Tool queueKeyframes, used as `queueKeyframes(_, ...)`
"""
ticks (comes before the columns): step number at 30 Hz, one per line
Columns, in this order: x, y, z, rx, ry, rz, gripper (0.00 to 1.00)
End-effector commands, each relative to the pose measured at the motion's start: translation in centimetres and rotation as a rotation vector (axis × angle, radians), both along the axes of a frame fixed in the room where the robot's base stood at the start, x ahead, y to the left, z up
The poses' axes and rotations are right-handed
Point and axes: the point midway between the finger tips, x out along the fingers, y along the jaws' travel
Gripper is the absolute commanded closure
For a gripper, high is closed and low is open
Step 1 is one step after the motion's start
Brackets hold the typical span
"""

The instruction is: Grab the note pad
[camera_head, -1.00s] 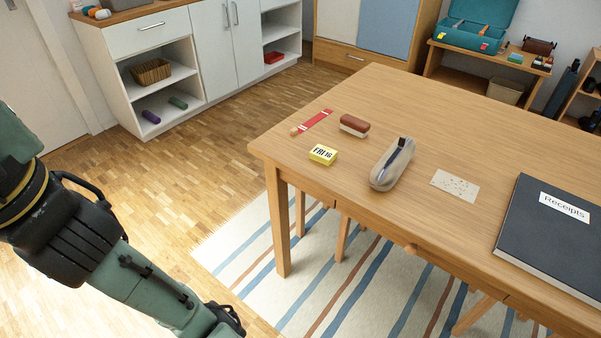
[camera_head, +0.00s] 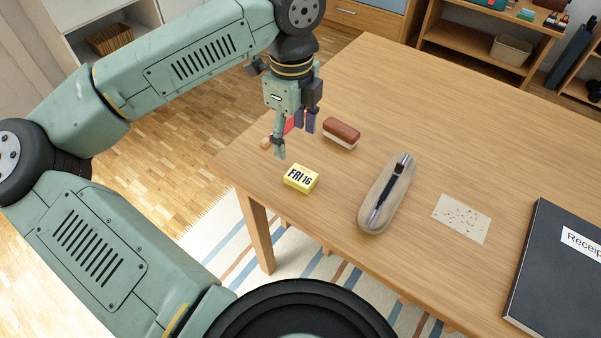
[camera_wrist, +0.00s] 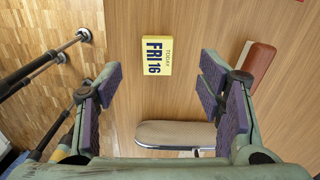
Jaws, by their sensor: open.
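My gripper (camera_head: 295,138) points down above the table, just behind the pad in the head view. Its fingers are spread in the wrist view (camera_wrist: 158,85), with nothing between them. The gripper is apart from the pad.
A red-brown eraser-like block (camera_head: 341,132) lies close behind the pad. Beyond are a speckled card (camera_head: 461,218) and a dark "Receipts" binder (camera_head: 560,275). The table's back is clear.

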Motion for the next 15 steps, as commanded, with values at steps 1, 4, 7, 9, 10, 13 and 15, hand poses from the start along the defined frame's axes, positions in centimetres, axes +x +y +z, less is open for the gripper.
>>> queueKeyframes(1,-0.1,0.0,-0.8,-0.002,0.003,-0.001,0.38)
queueKeyframes(4,-0.2,-0.1,-2.4,-0.005,0.004,-0.003,0.38)
queueKeyframes(7,-0.2,-0.2,-3.6,-0.006,0.002,-0.005,0.38)
queueKeyframes(9,-0.1,-0.2,-4.1,-0.006,0.0,-0.005,0.38)
queueKeyframes(10,-0.2,-0.2,-4.3,-0.007,0.001,-0.005,0.38)
queueKeyframes(13,-0.4,-0.3,-5.0,-0.008,0.001,-0.007,0.38)
queueKeyframes(15,-0.8,-0.5,-5.9,-0.01,0.004,-0.007,0.38)
